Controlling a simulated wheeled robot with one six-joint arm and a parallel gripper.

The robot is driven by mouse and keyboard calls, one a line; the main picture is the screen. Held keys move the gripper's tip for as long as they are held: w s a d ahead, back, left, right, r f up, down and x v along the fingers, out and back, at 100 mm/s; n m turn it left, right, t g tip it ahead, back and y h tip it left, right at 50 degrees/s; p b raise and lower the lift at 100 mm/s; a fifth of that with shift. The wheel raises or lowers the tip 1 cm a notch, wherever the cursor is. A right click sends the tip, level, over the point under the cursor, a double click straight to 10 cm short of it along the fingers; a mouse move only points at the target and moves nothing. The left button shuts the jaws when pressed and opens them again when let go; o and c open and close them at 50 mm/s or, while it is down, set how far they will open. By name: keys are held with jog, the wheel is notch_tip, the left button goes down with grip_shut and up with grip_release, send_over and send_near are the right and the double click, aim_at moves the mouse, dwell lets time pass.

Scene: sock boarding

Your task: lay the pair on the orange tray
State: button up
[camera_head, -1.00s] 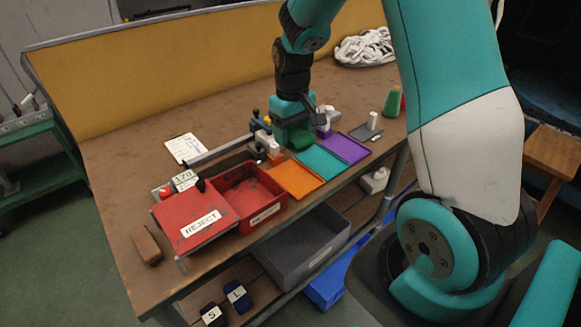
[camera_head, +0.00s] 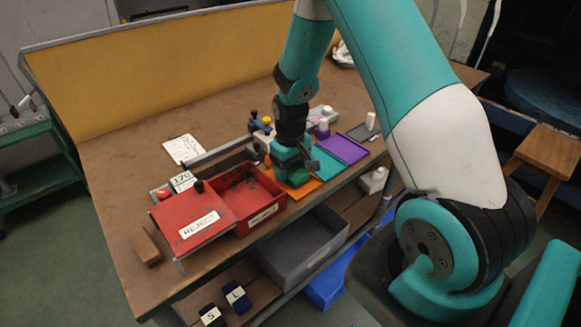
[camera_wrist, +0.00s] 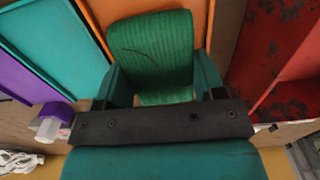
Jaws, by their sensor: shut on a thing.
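My gripper (camera_wrist: 154,85) is shut on a green ribbed sock pair (camera_wrist: 152,45), which shows between the jaws in the wrist view. In the head view my gripper (camera_head: 292,172) is low over the orange tray (camera_head: 305,188) and covers much of it. The orange tray also shows behind the sock pair in the wrist view (camera_wrist: 100,12). I cannot tell whether the pair touches the tray.
A red reject bin (camera_head: 228,200) stands just left of the orange tray. A teal tray (camera_head: 322,162) and a purple tray (camera_head: 343,148) lie to its right. A grey bin (camera_head: 305,245) sits below the table edge. The left tabletop is mostly clear.

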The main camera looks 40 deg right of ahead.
aim_at(290, 167)
jog(key=o, duration=1)
jog(key=shift+f, duration=0.1)
notch_tip(290, 167, up, 12)
jog(key=s+a+r+n+y, duration=0.1)
jog(key=s+a+r, duration=0.25)
jog(key=a, duration=0.25)
jog(key=s+a+r+n+y, duration=0.1)
jog(key=s+a+r+n, duration=0.1)
jog(key=s+a+r, duration=0.3)
jog(key=s+a+r+n+y, duration=0.2)
jog(key=s+a+r+n, duration=0.1)
jog(key=s+a, duration=0.8)
jog(key=s+r, duration=0.1)
jog(key=s, duration=0.1)
jog(key=shift+s+a+r+n, duration=0.25)
jog(key=shift+s+r+n, duration=0.05)
jog(key=shift+s, duration=0.1)
